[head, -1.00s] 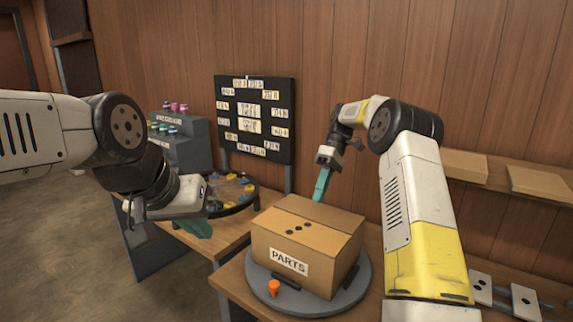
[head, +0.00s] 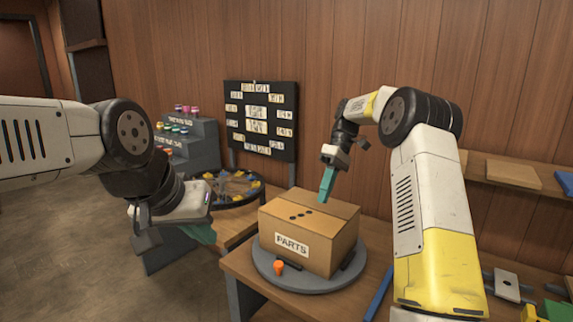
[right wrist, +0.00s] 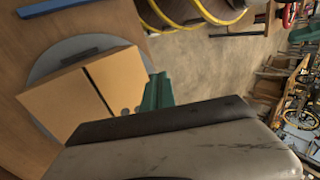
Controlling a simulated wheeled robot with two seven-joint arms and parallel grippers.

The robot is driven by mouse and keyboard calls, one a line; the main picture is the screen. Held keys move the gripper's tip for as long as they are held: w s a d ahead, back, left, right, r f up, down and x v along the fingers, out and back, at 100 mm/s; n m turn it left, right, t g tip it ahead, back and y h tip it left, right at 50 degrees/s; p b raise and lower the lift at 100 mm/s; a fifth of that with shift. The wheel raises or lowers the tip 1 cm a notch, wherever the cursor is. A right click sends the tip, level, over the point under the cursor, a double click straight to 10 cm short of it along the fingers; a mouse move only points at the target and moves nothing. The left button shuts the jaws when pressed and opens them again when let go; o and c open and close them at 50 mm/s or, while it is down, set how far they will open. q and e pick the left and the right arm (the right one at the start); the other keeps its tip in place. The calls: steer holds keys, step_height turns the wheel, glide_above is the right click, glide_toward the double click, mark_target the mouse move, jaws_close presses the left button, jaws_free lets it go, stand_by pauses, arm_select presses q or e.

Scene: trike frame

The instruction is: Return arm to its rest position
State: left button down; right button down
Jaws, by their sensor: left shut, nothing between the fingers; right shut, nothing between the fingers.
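My right gripper (head: 326,184), with teal fingers, points down just above and behind the cardboard parts box and is shut and empty. Its teal fingers also show in the right wrist view (right wrist: 157,92), beside the box. My left gripper (head: 200,233) hangs at the left, low in front of the table edge, shut with nothing in it; my own wrist partly hides it. The closed cardboard box (head: 290,243), marked PARTS, sits on a round grey turntable (head: 310,284).
An orange knob (head: 279,267) stands at the turntable's front. A round tray with yellow parts (head: 250,184) and a grey stepped rack (head: 190,145) stand behind at left. A black board with labels (head: 262,120) stands at the back. A shelf with flat boxes (head: 512,172) is at right.

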steer(key=s+d+r+m+t+h, duration=0.1)
steer(key=s+r+m+t, duration=0.2)
steer(key=s+r, duration=0.3)
steer(key=s+d+r+m+t+h, duration=0.1)
steer(key=s+r+m+t, duration=0.2)
steer(key=s, duration=0.6)
steer(key=s+d+f+m+t, duration=0.1)
steer(key=s+t, duration=0.4)
steer(key=s, duration=0.8)
steer(key=f+m, duration=0.1)
steer(key=m, duration=0.1)
steer(key=shift+s+d+f+m, duration=0.2)
steer(key=shift+d+m, duration=0.05)
steer(key=shift+m, duration=0.05)
